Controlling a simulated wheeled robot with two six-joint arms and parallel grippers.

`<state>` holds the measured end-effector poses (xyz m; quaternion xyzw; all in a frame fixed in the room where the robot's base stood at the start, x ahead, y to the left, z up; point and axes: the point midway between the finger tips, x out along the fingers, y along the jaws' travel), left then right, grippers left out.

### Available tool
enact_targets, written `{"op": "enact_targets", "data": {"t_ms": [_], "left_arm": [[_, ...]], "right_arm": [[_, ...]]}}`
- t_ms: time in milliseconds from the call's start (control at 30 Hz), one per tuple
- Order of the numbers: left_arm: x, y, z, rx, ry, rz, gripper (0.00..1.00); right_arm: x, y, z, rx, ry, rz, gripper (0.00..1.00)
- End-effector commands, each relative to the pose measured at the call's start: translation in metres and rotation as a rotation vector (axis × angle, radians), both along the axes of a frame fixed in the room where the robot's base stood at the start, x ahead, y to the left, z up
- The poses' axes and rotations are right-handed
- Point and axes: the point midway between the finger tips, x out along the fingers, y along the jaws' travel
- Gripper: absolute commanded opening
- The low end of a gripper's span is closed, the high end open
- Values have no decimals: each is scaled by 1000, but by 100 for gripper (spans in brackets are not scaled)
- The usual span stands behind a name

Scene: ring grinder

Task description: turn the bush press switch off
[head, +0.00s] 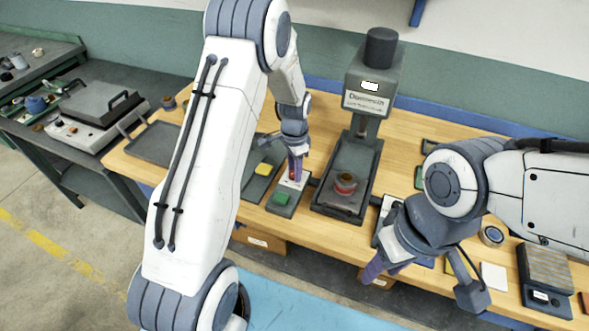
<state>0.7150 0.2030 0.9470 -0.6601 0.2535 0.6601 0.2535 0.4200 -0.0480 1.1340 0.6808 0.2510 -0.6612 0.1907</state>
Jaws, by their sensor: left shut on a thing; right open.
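The switch's position cannot be told. My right gripper (420,285) is open and empty in front of the bench, at the lower right.
A dark tray with a yellow piece (264,169) lies left of the switch box. An empty tray (155,143) is further left. A side bench (60,160) holds a grey machine (98,105).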

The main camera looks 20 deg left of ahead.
Motion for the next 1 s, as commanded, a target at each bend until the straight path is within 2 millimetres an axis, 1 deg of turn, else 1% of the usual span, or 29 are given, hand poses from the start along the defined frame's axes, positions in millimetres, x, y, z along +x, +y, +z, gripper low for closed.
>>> {"op": "enact_targets", "data": {"t_ms": [267, 1000], "left_arm": [[0, 0, 0, 0, 0, 183, 0], [1, 1, 1, -1, -1, 872, 0]], "right_arm": [[0, 0, -2, 0, 0, 0, 45], [0, 0, -6, 0, 0, 0, 45]]}}
